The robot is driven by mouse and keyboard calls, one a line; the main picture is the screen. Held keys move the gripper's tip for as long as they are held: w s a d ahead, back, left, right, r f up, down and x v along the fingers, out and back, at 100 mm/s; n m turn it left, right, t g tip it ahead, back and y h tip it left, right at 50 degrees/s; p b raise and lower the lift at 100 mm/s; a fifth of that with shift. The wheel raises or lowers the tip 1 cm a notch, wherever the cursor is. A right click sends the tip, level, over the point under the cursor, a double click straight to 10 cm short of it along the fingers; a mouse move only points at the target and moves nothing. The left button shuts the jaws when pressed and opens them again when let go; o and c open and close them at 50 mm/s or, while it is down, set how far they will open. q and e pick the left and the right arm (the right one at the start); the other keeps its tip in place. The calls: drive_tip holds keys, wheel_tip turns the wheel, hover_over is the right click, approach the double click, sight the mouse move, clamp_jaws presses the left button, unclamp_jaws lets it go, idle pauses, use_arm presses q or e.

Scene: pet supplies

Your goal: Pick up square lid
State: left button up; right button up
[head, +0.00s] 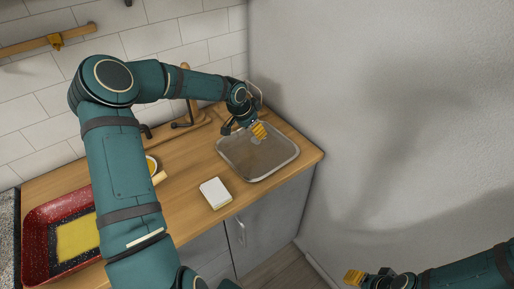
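A white, square, flat-topped piece (215,193) lies on the wooden counter, left of the sink; it looks like the square lid, but I cannot be sure. My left gripper (258,131) is over the sink, up and to the right of the white piece and apart from it. Its yellow fingertips show, but their gap does not show clearly. My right gripper (354,277) is low at the right, away from the counter, with yellow fingertips seen from the side. I see nothing held in either gripper.
A sink (283,160) is set in the counter (185,206) near the right wall. A red tray (37,222) with a yellow square inside stands at the left, partly behind my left arm. A faucet (188,92) is at the back. Bare counter surrounds the white piece.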

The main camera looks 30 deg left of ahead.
sight(257, 146)
use_arm(q)
drive_tip(key=x, duration=0.5)
drive_tip(key=shift+a+f, duration=0.15)
drive_tip(key=shift+a, duration=0.05)
drive_tip(key=shift+s, duration=0.1)
clamp_jaws()
